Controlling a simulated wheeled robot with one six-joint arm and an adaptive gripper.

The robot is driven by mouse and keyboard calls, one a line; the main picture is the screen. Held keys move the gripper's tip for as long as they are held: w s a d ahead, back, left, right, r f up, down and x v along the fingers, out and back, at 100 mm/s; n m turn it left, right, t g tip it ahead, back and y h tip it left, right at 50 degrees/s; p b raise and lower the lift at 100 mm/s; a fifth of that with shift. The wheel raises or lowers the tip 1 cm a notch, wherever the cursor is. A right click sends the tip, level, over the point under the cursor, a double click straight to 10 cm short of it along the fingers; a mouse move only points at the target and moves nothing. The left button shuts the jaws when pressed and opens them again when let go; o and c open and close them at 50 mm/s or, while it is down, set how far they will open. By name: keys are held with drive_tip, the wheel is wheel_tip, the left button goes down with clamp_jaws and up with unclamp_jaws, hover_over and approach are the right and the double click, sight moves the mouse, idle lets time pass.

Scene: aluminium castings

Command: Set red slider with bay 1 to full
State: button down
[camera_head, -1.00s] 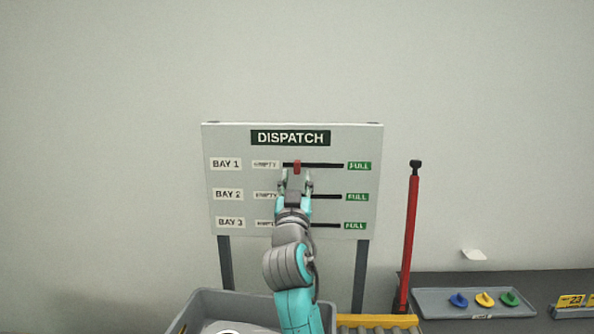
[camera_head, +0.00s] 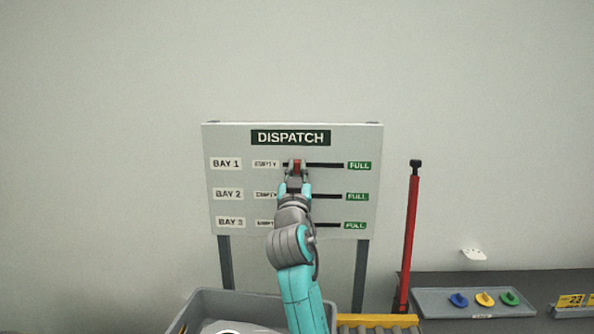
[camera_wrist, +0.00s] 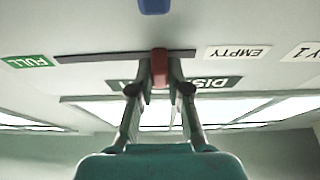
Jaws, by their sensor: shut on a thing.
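The red slider (camera_head: 297,167) sits on the Bay 1 track (camera_head: 325,165) of the dispatch board (camera_head: 341,212), nearer the EMPTY label than the FULL label (camera_head: 359,166). My gripper (camera_head: 297,168) is shut on the red slider, with a finger on each side of it. In the wrist view the picture is upside down; the red slider (camera_wrist: 159,66) lies between the fingertips (camera_wrist: 159,82), and the FULL label (camera_wrist: 27,62) is at the far left. My arm hides part of the Bay 2 and Bay 3 tracks.
A blue slider (camera_wrist: 155,6) shows at the top of the wrist view. A grey bin (camera_head: 205,302) stands below the board. A red post (camera_head: 409,240) stands right of it, next to a tray (camera_head: 432,301) with coloured pieces. The Bay 1 track right of the slider is clear.

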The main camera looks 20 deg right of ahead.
drive_tip(key=d, duration=0.2)
drive_tip(key=s+d, duration=0.1)
drive_tip(key=d, duration=0.1)
drive_tip(key=s+d, duration=0.1)
drive_tip(key=d, duration=0.2)
drive_tip(key=shift+s, duration=0.1)
drive_tip(key=c, duration=1.1)
unclamp_jaws()
drive_tip(key=shift+d, duration=0.15)
drive_tip(key=shift+s+a+f, duration=0.3)
drive_tip(key=shift+s, duration=0.25)
approach(327, 160)
drive_tip(key=v, duration=0.5)
drive_tip(key=shift+s+f, duration=0.2)
drive_tip(key=shift+s, duration=0.15)
